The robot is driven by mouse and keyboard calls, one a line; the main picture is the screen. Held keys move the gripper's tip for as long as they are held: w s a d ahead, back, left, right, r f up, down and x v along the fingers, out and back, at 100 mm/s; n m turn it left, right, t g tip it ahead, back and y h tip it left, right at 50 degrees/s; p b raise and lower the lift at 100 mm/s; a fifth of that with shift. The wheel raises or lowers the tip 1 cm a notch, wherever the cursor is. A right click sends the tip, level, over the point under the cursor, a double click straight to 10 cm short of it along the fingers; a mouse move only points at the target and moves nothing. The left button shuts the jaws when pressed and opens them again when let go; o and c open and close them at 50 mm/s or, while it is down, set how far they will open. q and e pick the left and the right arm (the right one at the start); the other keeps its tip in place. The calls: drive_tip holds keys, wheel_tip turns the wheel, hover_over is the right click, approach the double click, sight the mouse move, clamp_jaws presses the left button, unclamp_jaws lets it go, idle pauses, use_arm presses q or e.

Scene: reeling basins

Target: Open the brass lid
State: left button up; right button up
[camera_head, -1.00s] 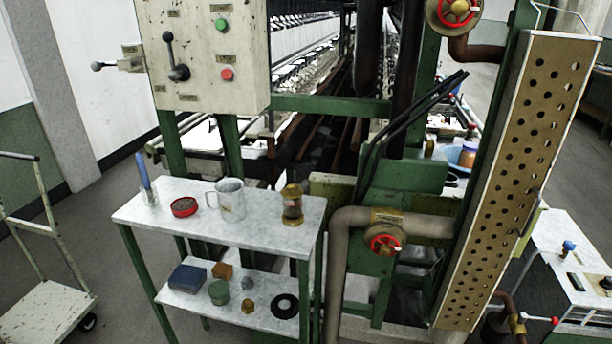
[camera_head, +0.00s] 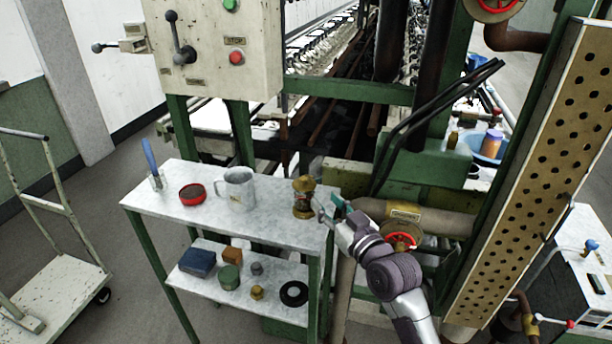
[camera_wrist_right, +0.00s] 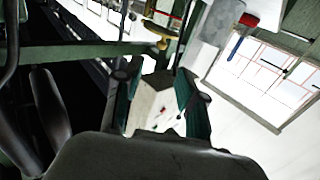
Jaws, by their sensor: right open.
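A brass jar-like container (camera_head: 303,203) stands upright near the right end of the marble-topped table (camera_head: 268,218). Its brass lid (camera_head: 303,184) sits on top and looks shut. My right gripper (camera_head: 330,207) is just right of the container, with a teal finger pad showing; it looks close, but I cannot tell whether it touches. In the right wrist view the right gripper (camera_wrist_right: 157,100) is open, with a pale surface beyond the fingers and nothing clearly held. My left gripper is not in view.
The lower shelf holds several small items. A red valve wheel (camera_head: 402,234) and pipe stand right of the table, behind my right arm.

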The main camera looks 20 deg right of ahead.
sight(305, 180)
drive_tip(key=w, duration=0.3)
drive_tip(key=w+a, duration=0.1)
drive_tip(key=w, duration=0.3)
drive_tip(key=w+a+p, duration=0.1)
drive_tip(key=w, duration=0.3)
drive_tip(key=shift+w+a, duration=0.1)
drive_tip(key=shift+w, duration=0.1)
drive_tip(key=shift+c, duration=0.2)
clamp_jaws()
